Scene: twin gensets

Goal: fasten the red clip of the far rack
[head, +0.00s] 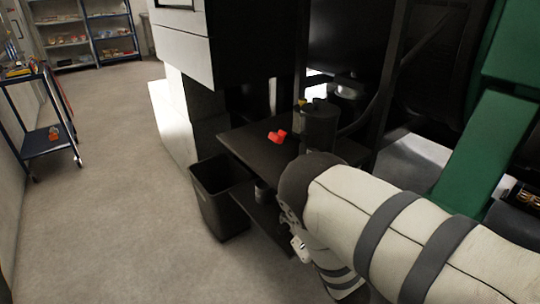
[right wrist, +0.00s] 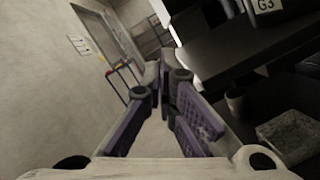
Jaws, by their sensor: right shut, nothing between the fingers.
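A small red piece, which looks like the red clip (head: 277,136), sits at the dark rack's upper shelf (head: 255,150), beside a dark cylinder (head: 319,125). I cannot tell whether it is open or fastened. My right arm reaches in from the right, below and in front of the shelf; its fingers cannot be made out in the head view. In the right wrist view my right gripper (right wrist: 165,80) is shut and empty, beside a dark shelf (right wrist: 230,55). The red clip does not show there. My left gripper is not in view.
A black bin (head: 220,195) stands on the floor beside the rack, with a lower shelf (head: 262,215) next to it. A blue cart (head: 47,140) stands at the left. A G3 label (right wrist: 265,5) shows in the wrist view. The grey floor between is clear.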

